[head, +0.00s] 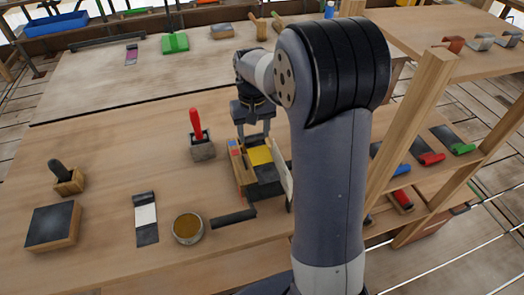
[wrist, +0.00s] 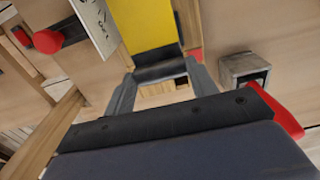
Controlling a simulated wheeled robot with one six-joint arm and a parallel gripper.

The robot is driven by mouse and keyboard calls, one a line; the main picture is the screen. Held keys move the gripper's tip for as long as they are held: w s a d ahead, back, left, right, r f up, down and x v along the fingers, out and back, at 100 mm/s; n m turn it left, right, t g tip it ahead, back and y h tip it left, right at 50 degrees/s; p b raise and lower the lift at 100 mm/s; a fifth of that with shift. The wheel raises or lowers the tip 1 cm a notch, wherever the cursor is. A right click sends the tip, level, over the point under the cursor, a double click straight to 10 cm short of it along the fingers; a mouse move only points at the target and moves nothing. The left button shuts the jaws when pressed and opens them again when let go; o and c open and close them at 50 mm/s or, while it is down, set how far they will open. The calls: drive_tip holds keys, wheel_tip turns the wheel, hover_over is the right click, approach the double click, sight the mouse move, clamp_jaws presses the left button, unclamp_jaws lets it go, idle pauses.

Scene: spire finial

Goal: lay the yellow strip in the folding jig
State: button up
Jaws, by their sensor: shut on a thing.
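The yellow strip (head: 259,156) has a dark end and lies between the walls of the folding jig (head: 241,172). In the wrist view the yellow part (wrist: 150,24) runs away from me, with the dark end nearest. My gripper (head: 254,139) is shut on this dark end, and its two fingers flank it in the wrist view (wrist: 161,80). The jig has a wooden wall on the left and a pale upright plate (head: 286,176) on the right. I cannot tell whether the strip rests fully on the jig's bed.
A red-handled tool (head: 197,128) stands left of the jig. A white strip with dark ends (head: 146,218), a round tin (head: 187,228) and a dark bar (head: 234,217) lie in front. A wooden post (head: 418,125) rises at right. The bench's left middle is clear.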

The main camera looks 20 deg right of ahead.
sight(254, 141)
drive_tip(key=shift+f, duration=2.85)
drive_tip(key=shift+f, duration=0.2)
drive_tip(key=o, duration=1.2)
drive_tip(key=shift+c, duration=0.2)
wheel_tip(254, 141, up, 12)
drive_tip(key=shift+r, duration=0.2)
